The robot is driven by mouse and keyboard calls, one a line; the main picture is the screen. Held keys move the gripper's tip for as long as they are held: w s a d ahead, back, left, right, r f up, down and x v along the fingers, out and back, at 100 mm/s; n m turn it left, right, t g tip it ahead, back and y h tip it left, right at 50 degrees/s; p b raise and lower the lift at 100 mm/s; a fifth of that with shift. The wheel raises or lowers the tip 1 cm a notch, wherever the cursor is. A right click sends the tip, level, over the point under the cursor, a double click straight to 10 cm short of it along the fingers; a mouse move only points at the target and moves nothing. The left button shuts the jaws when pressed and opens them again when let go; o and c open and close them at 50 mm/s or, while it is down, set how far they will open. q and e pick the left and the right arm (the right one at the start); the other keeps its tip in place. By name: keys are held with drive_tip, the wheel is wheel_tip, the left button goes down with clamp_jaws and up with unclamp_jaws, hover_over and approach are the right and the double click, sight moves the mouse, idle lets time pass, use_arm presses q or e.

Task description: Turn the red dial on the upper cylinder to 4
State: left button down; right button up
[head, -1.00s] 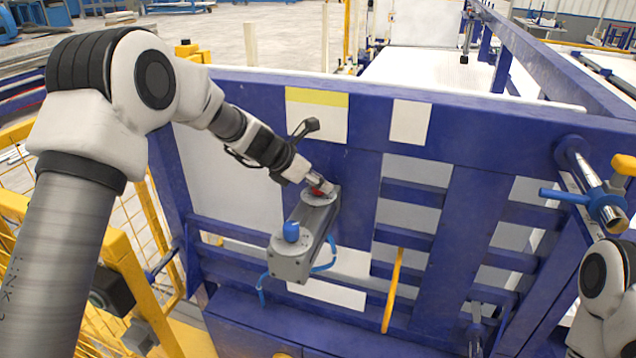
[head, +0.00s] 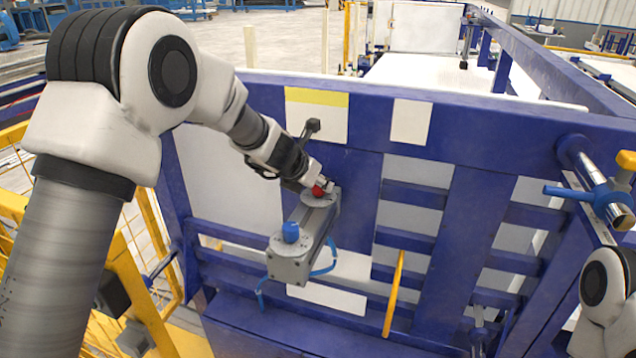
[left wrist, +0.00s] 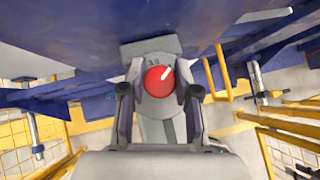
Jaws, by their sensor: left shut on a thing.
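The red dial (head: 319,191) sits on the round grey plate at the upper end of the grey cylinder (head: 305,232), which is mounted on the blue frame. In the left wrist view the dial (left wrist: 159,80) is a red disc with a white pointer mark aimed up and right. Small digits show just above it, too blurred to read surely. My left gripper (head: 321,187) is at the dial; in the left wrist view its fingers (left wrist: 159,88) stand on either side of it, shut on it. My right gripper is out of view.
The blue frame (head: 470,200) fills the middle, with a yellow handle (head: 393,295). A valve pipe (head: 605,205) juts out at the right. Yellow fencing (head: 140,290) is at the left.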

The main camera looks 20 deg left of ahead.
use_arm(q)
drive_tip(key=shift+s+f, duration=0.1)
drive_tip(key=shift+f, duration=0.2)
drive_tip(key=c, duration=0.8)
unclamp_jaws()
drive_tip(key=shift+w, duration=0.2)
drive_tip(key=shift+r, duration=0.15)
drive_tip(key=v, duration=1.2)
